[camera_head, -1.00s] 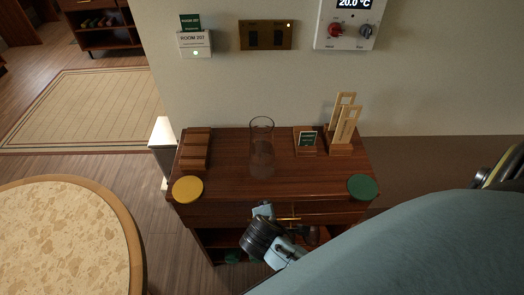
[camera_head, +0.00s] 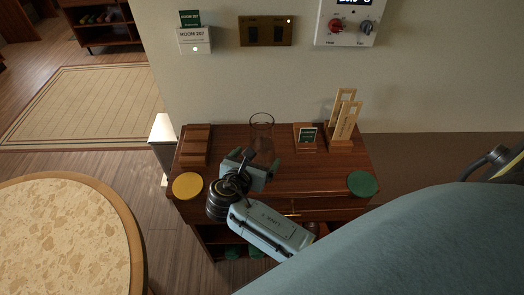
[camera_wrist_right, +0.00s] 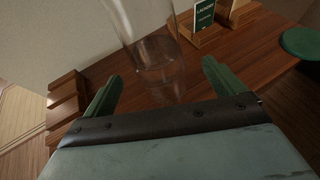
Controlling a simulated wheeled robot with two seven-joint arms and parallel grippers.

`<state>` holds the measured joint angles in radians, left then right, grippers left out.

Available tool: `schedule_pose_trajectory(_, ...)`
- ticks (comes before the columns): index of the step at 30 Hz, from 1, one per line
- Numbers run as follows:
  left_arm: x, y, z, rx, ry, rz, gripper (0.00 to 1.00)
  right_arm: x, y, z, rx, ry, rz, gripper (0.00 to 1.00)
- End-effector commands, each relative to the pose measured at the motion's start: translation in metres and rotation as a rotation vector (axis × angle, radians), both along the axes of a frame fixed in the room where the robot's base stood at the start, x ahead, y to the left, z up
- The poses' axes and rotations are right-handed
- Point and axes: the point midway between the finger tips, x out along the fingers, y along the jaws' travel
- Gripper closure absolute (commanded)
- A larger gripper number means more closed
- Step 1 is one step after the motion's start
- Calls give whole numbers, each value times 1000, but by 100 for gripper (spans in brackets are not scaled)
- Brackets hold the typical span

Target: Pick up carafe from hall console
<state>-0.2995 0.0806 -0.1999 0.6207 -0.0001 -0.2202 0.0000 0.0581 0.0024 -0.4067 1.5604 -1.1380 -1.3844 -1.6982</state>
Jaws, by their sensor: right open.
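The clear glass carafe (camera_head: 262,128) stands upright on the dark wooden hall console (camera_head: 300,178), near its middle. My right gripper (camera_head: 257,163) is in front of the carafe and hides its lower part in the head view. In the right wrist view the carafe (camera_wrist_right: 150,55) stands ahead of the open right gripper (camera_wrist_right: 155,85), between the lines of its two green fingers. I cannot tell whether its base is between the fingertips. Nothing is held. My left gripper is not in view.
On the console are a slatted wooden rack (camera_head: 195,145), a yellow disc (camera_head: 187,186), a green disc (camera_head: 362,184), a small card stand (camera_head: 306,138) and a wooden holder (camera_head: 344,120). A lamp (camera_head: 162,140) stands left; a round table (camera_head: 65,235) is front left.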

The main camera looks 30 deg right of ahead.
Motion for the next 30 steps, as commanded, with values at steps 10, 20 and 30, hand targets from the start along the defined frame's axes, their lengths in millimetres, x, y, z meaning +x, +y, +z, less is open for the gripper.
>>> schedule_pose_trajectory(10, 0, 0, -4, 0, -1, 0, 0, 22, -25, -10, -1, -3, -1, 6)
schedule_pose_trajectory(20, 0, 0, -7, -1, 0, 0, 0, 38, -46, -22, 3, 0, 1, 6)
schedule_pose_trajectory(30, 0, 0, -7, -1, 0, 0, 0, 38, -46, -22, 3, -1, 1, 29)
